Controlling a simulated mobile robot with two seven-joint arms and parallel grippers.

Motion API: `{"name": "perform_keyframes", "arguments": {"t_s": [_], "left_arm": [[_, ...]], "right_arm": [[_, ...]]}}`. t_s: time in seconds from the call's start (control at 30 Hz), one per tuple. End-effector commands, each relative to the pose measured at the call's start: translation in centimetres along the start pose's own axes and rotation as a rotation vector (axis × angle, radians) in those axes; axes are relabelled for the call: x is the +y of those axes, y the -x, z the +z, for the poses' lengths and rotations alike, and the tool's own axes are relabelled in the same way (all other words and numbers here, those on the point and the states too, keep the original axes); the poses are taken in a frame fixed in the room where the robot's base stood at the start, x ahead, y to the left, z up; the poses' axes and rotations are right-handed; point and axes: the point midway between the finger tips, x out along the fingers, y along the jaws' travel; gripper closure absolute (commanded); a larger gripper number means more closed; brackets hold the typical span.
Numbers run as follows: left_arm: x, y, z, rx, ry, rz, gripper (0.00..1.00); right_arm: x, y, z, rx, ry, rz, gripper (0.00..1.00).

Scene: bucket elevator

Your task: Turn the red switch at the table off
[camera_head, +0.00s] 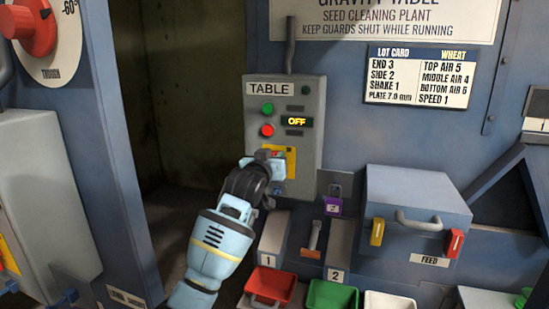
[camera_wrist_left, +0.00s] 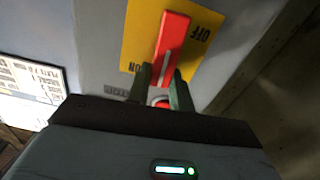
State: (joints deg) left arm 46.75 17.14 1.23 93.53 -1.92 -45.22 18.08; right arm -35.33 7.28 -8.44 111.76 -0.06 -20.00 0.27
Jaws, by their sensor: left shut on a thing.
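The grey TABLE control box (camera_head: 310,150) is on the machine's front in the head view. It has a green button (camera_head: 267,108), a red button (camera_head: 267,130) and a small display reading OFF (camera_head: 297,121). The red switch (camera_wrist_left: 173,36) is a bar handle on a yellow plate (camera_wrist_left: 142,28) marked OFF and ON, clear in the wrist view. My left gripper (camera_wrist_left: 164,88) is shut on the lower end of this handle, one finger on each side. In the head view my left gripper (camera_head: 272,156) hides most of the switch. My right gripper is out of view.
A grey feed box (camera_head: 418,195) with a handle juts out at the right. Red (camera_head: 270,285), green (camera_head: 332,294) and white bins stand below the control box. A dark open doorway (camera_head: 175,110) lies to the left of it. A big red knob (camera_head: 30,28) is at the upper left.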

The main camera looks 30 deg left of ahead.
Motion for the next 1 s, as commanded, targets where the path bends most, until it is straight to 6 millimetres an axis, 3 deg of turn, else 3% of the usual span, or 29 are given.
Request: {"name": "perform_keyframes", "arguments": {"t_s": [1.0], "left_arm": [[-2.2, 0.0, 1.2, -0.001, 0.920, 0.001, 1.00]], "right_arm": [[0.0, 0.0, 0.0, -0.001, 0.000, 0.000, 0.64]]}}
